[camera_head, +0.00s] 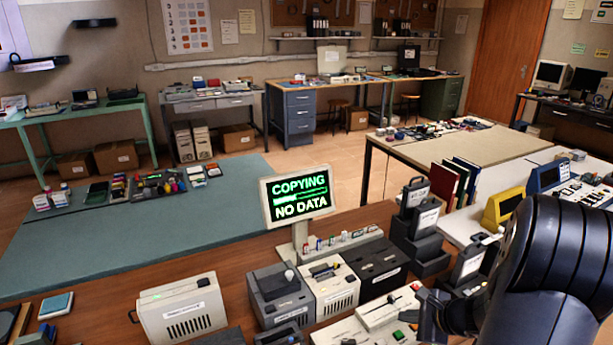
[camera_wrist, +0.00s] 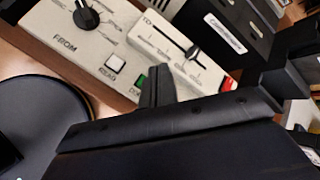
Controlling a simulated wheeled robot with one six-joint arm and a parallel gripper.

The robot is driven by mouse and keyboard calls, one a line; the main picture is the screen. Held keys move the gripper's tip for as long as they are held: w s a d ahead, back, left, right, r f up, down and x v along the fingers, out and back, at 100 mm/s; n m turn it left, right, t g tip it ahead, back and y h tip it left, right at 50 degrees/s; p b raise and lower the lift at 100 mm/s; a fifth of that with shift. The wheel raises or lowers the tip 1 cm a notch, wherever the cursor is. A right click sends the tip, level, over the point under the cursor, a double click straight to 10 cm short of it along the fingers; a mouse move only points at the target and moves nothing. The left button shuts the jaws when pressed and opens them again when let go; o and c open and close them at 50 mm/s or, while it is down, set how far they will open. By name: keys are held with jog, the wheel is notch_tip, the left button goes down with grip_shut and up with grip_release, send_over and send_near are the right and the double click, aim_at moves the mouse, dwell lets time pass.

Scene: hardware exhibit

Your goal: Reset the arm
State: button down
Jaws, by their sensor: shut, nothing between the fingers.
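My gripper (camera_wrist: 157,84) shows in the wrist view as dark fingers set close together, shut with nothing between them. It is over the lower edge of a light control panel (camera_wrist: 75,52), beside a green button that it partly hides. I cannot tell whether it touches the panel. The panel carries a black knob (camera_wrist: 88,15) marked FROM, a white button (camera_wrist: 115,63) and a slider (camera_wrist: 191,52). In the head view my black arm fills the lower right, and its wrist end is low over the device panel (camera_head: 388,308). The fingertips are not clear there.
A screen (camera_head: 297,197) reads "COPYING NO DATA". Several boxy devices stand on the brown table, including a white case (camera_head: 183,308) and a black box (camera_head: 376,267). Dark upright holders (camera_head: 418,235) stand close to my arm. The blue-green mat (camera_head: 130,240) has a wide bare area.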

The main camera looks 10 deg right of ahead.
jog(key=shift+r+p, duration=0.25)
jog(key=shift+p, duration=0.35)
jog(key=shift+r+p, duration=0.1)
jog(key=shift+p, duration=0.8)
notch_tip(320, 180, up, 5)
jog(key=p, duration=0.3)
jog(key=shift+f, duration=0.2)
jog(key=shift+f, duration=0.1)
notch_tip(320, 180, down, 5)
jog(key=b, duration=0.3)
jog(key=shift+b, duration=0.4)
jog(key=shift+f+b, duration=0.2)
jog(key=shift+b, duration=0.2)
jog(key=shift+f+b, duration=0.1)
jog(key=shift+b, duration=0.7)
